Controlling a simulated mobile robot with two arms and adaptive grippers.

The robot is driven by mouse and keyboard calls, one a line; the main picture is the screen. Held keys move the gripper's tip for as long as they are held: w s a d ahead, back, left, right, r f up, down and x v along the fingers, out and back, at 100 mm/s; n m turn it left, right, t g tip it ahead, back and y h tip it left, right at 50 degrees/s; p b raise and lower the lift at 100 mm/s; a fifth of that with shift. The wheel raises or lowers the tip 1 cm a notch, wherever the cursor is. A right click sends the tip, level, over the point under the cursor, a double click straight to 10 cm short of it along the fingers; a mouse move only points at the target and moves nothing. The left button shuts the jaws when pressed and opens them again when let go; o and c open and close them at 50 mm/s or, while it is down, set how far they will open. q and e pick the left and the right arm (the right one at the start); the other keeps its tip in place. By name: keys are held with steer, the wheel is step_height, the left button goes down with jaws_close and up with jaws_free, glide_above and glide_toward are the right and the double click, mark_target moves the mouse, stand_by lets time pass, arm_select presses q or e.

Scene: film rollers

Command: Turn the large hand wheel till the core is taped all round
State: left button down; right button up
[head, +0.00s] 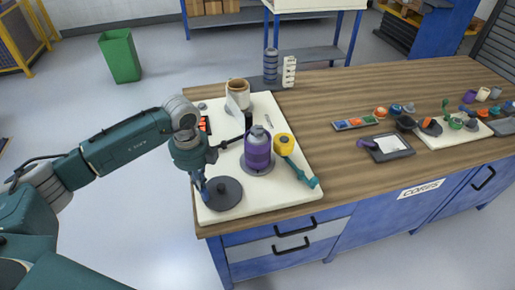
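The large hand wheel (225,195) is a flat dark grey disc lying at the near left of a cream board (285,196) on the bench. A purple core (258,152) stands upright behind it to the right, on a grey round base. My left gripper (203,190) points down at the wheel's left edge; whether its fingers are open or shut is too small to tell. A yellow roller (284,144) with a teal handle (302,175) is right of the core. How far the core is taped cannot be made out. My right gripper is out of view.
A cream roll (238,90) stands at the board's back, with a grey stack (270,66) behind it.

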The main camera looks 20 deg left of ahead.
mark_target(203, 192)
arm_select(q)
steer(key=shift+d, duration=0.1)
steer(key=shift+s+d+p, duration=0.35)
steer(key=shift+s+d, duration=0.1)
steer(key=shift+s, duration=0.4)
steer(key=shift+d, duration=0.15)
steer(key=shift+s+d+r, duration=0.1)
steer(key=shift+s+d, duration=0.3)
steer(key=shift+d, duration=0.1)
